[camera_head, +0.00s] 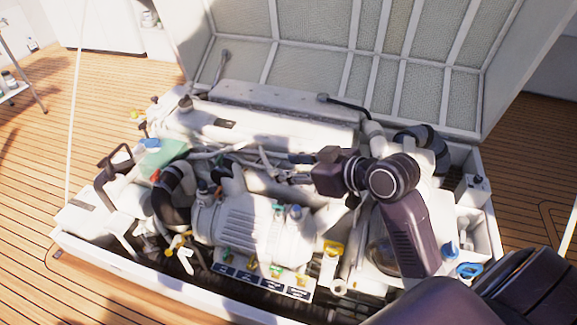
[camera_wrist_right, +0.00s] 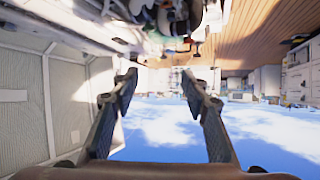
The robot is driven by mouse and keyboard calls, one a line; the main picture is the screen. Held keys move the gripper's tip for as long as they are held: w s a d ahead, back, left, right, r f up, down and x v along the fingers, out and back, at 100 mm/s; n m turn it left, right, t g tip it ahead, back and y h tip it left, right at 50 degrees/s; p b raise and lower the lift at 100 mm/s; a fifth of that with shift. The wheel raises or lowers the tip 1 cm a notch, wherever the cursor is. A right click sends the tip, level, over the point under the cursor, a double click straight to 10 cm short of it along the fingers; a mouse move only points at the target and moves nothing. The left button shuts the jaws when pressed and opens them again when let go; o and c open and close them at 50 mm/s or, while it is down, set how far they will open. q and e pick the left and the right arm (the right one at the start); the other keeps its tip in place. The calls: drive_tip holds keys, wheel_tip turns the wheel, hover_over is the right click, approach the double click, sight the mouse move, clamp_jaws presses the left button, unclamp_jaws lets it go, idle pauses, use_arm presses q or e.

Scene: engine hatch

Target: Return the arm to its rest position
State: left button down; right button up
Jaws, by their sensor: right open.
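My right arm comes in from the lower right in the head view and bends over the engine. My right gripper (camera_head: 293,179) points left above the middle of the white engine (camera_head: 240,228). In the right wrist view the gripper (camera_wrist_right: 159,82) has its two dark fingers spread apart, with nothing between them. I cannot tell the exact gap between the gripper and the engine parts below. My left gripper is not in view.
The raised hatch lid (camera_head: 335,65) stands behind the engine and shows at left in the wrist view (camera_wrist_right: 25,100). The white hatch rim (camera_head: 150,285) surrounds the engine. Wooden deck (camera_head: 40,165) lies left, with a small table.

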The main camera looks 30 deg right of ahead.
idle(0.6)
